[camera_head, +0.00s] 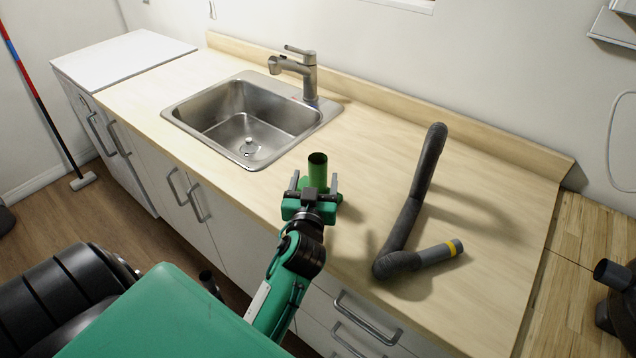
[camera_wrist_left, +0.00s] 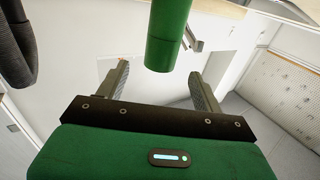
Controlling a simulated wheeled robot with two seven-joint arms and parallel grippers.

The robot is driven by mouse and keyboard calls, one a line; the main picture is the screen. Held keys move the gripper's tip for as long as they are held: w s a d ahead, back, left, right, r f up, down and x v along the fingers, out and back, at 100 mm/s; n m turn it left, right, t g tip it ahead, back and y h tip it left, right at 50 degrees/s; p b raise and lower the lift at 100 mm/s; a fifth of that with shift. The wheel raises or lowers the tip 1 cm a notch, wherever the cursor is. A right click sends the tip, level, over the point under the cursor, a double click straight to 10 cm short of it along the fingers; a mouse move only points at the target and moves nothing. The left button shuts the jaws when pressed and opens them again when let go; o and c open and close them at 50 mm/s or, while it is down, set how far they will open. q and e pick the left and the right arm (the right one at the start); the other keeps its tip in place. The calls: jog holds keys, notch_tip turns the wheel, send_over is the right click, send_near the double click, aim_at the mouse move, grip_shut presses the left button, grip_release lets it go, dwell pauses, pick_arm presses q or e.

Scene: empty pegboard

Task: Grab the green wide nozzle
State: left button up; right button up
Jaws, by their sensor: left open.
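The green wide nozzle (camera_head: 318,168) is a green tube standing on the counter in front of the sink, with a dark opening at its top. My left gripper (camera_head: 314,183) is open just in front of it, one finger to each side. In the left wrist view the nozzle (camera_wrist_left: 168,36) hangs in from the top edge, between the two spread fingers of my left gripper (camera_wrist_left: 160,82). A gap shows on both sides, and the fingers do not appear to touch it. The nozzle's base is partly hidden by the gripper in the head view. My right gripper is not in view.
A bent dark grey hose (camera_head: 407,220) with a yellow-banded end lies on the counter to the right. A steel sink (camera_head: 245,115) with a faucet (camera_head: 309,75) is set in behind and left. The wooden counter (camera_head: 490,210) is clear at the far right.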

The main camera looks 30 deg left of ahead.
aim_at(319, 157)
pick_arm(q)
jog(key=x, duration=0.3)
jog(key=shift+w+a+f+p, duration=0.1)
jog(key=shift+w+f+p, duration=0.05)
jog(key=shift+w+p, duration=0.15)
jog(key=shift+w+a, duration=0.1)
jog(key=shift+w+a+p, duration=0.15)
jog(key=shift+w+p, duration=0.15)
jog(key=shift+p, duration=0.1)
jog(key=p+x, duration=0.1)
jog(key=x, duration=0.2)
jog(key=shift+w+a, duration=0.15)
jog(key=shift+w, duration=0.1)
jog(key=shift+w+a+f+p, duration=0.15)
jog(key=shift+w+a+p, duration=0.05)
jog(key=shift+w+p, duration=0.1)
jog(key=shift+s, duration=0.1)
jog(key=shift+c, duration=0.2)
jog(key=c, duration=1.4)
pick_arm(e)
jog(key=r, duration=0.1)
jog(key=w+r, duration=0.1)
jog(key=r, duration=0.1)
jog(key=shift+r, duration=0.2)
